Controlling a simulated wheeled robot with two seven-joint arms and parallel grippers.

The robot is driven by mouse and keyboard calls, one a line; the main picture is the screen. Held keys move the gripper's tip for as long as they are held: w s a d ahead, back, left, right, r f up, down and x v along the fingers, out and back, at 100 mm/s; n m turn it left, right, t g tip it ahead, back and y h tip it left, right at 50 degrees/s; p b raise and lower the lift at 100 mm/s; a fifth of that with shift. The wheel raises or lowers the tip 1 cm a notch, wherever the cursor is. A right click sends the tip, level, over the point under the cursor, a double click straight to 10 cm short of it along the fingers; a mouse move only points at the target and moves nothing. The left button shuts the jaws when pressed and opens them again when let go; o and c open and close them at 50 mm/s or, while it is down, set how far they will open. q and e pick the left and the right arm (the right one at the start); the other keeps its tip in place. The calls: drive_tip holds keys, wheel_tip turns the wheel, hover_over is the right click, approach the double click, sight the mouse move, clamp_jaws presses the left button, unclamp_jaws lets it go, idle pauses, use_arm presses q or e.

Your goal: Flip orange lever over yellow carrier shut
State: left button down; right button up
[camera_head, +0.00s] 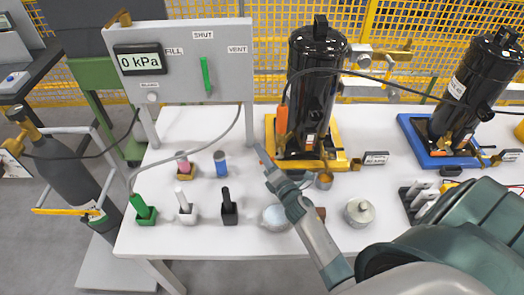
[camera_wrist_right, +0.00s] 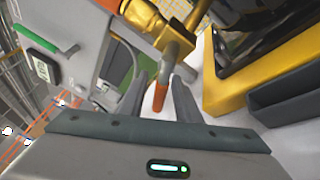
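The yellow carrier (camera_head: 343,158) stands on the white table with a black cylinder (camera_head: 316,85) upright in it. The orange lever (camera_head: 282,119) shows at the cylinder's left side, above the carrier. My right gripper (camera_head: 262,156) reaches in from the lower right to just left of the carrier, low beside the lever. In the right wrist view my gripper (camera_wrist_right: 160,92) is open, with an orange-tipped stub (camera_wrist_right: 159,97) between its fingers below a brass fitting (camera_wrist_right: 145,15). I cannot tell whether that stub is the lever or whether the fingers touch it. My left gripper is not in view.
A grey panel (camera_head: 180,80) with a gauge and green lever stands at the left. Several small fittings, including a green one (camera_head: 143,209), stand along the front. A blue carrier (camera_head: 420,140) with another black cylinder stands at the right. A dark hose arcs across the black cylinder.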

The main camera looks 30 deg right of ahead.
drive_tip(key=shift+w+d, duration=0.1)
drive_tip(key=shift+w, duration=0.45)
clamp_jaws()
